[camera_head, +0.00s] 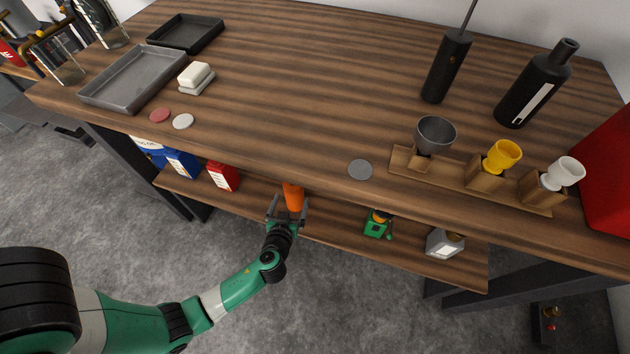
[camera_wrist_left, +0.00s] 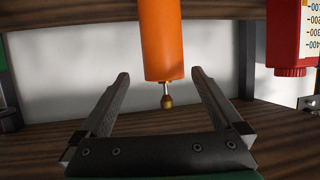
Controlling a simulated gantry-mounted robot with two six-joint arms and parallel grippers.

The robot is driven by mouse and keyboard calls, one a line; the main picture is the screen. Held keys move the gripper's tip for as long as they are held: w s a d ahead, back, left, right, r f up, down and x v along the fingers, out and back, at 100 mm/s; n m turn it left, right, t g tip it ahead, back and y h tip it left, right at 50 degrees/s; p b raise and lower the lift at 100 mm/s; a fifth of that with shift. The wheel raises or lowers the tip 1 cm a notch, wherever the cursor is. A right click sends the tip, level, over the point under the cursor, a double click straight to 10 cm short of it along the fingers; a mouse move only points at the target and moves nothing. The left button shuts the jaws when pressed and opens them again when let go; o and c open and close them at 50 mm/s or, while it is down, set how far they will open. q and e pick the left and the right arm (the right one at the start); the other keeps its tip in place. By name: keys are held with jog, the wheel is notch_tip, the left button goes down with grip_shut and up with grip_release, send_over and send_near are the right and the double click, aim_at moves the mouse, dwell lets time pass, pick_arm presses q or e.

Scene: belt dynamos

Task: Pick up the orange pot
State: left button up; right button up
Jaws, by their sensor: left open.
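The orange pot (camera_head: 293,196) is a tall orange cylinder at the lower shelf, partly hidden by the tabletop edge and my gripper in the head view. In the left wrist view the orange pot (camera_wrist_left: 161,40) appears upside down, with a small brass-coloured tip (camera_wrist_left: 166,101) at its narrow end. My left gripper (camera_head: 287,209) is open at the pot. In the wrist view its fingertips (camera_wrist_left: 160,75) lie on either side of the pot's tip end, with visible gaps on both sides. Whether the fingers reach fully around the body, I cannot tell. My right gripper is not in view.
On the lower shelf (camera_head: 330,237), a red container (camera_head: 223,177) stands left of the pot; a green item (camera_head: 378,224) and a grey container (camera_head: 444,243) are to its right. The tabletop edge overhangs the shelf. Trays, bottles and cups stand on the tabletop (camera_head: 300,80).

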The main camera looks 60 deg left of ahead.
aim_at(292, 195)
pick_arm(q)
jog(key=shift+s+d+f, duration=0.1)
jog(key=shift+s+d, duration=0.15)
jog(key=shift+w+a+f+b, duration=0.45)
jog(key=shift+a+f+b, duration=0.2)
jog(key=shift+f+b, duration=0.05)
jog(key=x, duration=0.2)
jog(key=b+x, duration=0.1)
jog(key=x, duration=0.1)
jog(key=shift+w+a+r, duration=0.1)
jog(key=shift+r, duration=0.3)
jog(key=shift+f, duration=0.1)
jog(key=x, duration=0.1)
jog(key=b+x, duration=0.1)
jog(key=x, duration=0.3)
jog(key=shift+a+r+b, duration=0.25)
jog(key=shift+r+b, duration=0.05)
jog(key=shift+r, duration=0.1)
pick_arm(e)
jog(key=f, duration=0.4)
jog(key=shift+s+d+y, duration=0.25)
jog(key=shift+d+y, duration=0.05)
pick_arm(q)
jog(key=shift+c, duration=0.6)
jog(key=shift+r, duration=0.1)
grip_shut()
